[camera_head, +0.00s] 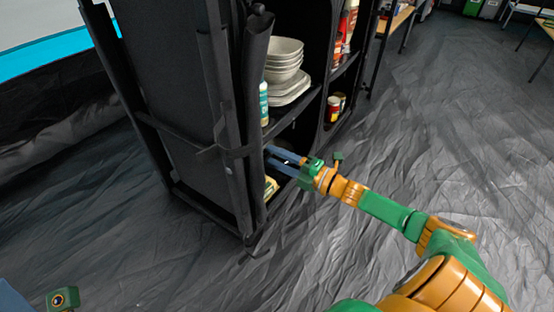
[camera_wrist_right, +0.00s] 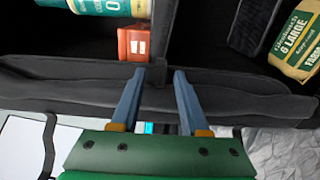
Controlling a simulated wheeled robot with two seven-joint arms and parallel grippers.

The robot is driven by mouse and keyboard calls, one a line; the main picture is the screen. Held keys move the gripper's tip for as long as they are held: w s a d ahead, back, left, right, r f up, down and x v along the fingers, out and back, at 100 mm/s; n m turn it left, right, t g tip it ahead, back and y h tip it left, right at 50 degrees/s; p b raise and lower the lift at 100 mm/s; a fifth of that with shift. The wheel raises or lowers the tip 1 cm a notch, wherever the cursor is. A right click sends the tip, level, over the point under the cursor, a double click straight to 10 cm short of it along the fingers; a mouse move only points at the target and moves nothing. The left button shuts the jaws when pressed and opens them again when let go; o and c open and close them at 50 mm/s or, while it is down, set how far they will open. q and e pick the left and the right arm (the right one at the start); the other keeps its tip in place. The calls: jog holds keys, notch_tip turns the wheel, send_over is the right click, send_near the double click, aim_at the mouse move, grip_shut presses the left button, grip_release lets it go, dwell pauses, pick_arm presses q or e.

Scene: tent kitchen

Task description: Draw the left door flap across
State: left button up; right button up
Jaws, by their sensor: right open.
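A dark fabric flap (camera_head: 255,110) hangs gathered in a narrow upright roll at the near left edge of the black fabric cupboard's opening. A strap (camera_head: 225,151) crosses near its middle. My right gripper (camera_head: 272,155) is open beside the flap, at the cupboard's front between the upper and lower shelves. In the right wrist view, my open right fingers (camera_wrist_right: 160,75) point at a dark padded band (camera_wrist_right: 80,85); I cannot tell whether it is flap or frame. No grip on it shows.
White bowls (camera_head: 284,62) and a bottle (camera_head: 264,102) stand on the upper shelf. In the wrist view, a red box (camera_wrist_right: 133,43) and a yellow packet (camera_wrist_right: 297,45) lie near the fingers. The wrinkled grey floor (camera_head: 440,130) right of the cupboard is clear.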

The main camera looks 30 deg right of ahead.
grip_shut()
dwell(1.3)
